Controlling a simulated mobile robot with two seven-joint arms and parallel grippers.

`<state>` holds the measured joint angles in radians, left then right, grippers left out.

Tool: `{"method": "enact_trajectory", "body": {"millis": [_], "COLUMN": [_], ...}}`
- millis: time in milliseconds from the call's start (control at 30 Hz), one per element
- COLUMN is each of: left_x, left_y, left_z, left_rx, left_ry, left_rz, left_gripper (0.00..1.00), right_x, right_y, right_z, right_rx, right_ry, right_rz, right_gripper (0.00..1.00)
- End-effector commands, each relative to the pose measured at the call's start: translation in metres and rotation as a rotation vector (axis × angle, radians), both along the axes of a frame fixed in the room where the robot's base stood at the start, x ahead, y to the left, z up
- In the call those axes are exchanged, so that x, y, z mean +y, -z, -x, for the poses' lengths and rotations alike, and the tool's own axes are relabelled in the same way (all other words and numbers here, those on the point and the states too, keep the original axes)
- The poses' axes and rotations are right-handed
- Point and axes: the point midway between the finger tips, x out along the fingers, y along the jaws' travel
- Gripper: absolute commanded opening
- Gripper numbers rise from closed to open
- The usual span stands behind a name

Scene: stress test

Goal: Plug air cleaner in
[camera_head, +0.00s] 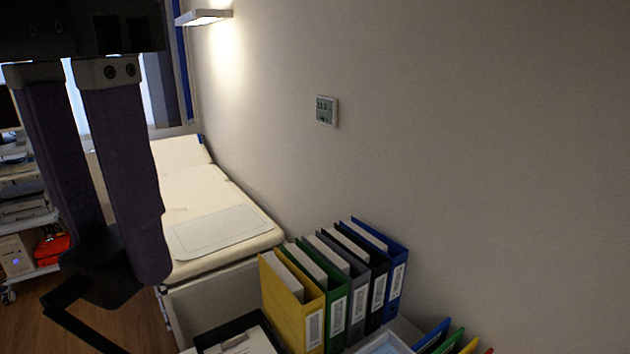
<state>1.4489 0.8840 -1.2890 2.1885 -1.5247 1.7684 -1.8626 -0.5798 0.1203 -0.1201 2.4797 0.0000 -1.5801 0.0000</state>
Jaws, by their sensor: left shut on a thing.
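My left gripper (108,255) fills the upper left, close to the camera, with its two dark purple fingers pointing down. It is shut on a black object (95,278) between the fingertips. A thin, bent black bar runs from this object toward the lower left. Its upper part is hidden by the fingers, and I cannot tell whether it is a plug. My right gripper is not in view.
A cream examination couch (190,190) stands along the wall behind the gripper. Several upright binders (310,315) stand at the bottom centre, with trays beside them. A white shelf cart (35,272) is at the left edge. A lamp (203,17) is on the wall.

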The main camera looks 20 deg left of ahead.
Motion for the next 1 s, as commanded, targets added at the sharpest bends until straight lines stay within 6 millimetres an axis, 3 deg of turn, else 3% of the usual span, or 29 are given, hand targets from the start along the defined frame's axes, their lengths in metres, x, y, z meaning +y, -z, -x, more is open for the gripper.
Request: {"method": "enact_trajectory", "body": {"millis": [167,600,800,1000], "left_x": [-0.023,-0.123,-0.144,-0.149], "left_y": [-0.005,-0.029,-0.034,-0.036], "left_z": [-0.008,-0.045,-0.054,-0.057], "left_rx": [-0.001,-0.001,0.0,0.0], "left_ry": [0.154,0.867,1.037,1.082], "left_rz": [0.002,0.001,0.001,0.0], "left_gripper": [0.0,0.0,0.0,0.0], "right_x": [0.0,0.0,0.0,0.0], "right_y": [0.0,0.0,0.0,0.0], "right_z": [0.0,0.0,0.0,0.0], "right_rx": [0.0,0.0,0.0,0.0], "right_ry": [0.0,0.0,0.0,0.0], "right_rz": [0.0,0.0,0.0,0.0], "right_gripper": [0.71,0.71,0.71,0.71]}}
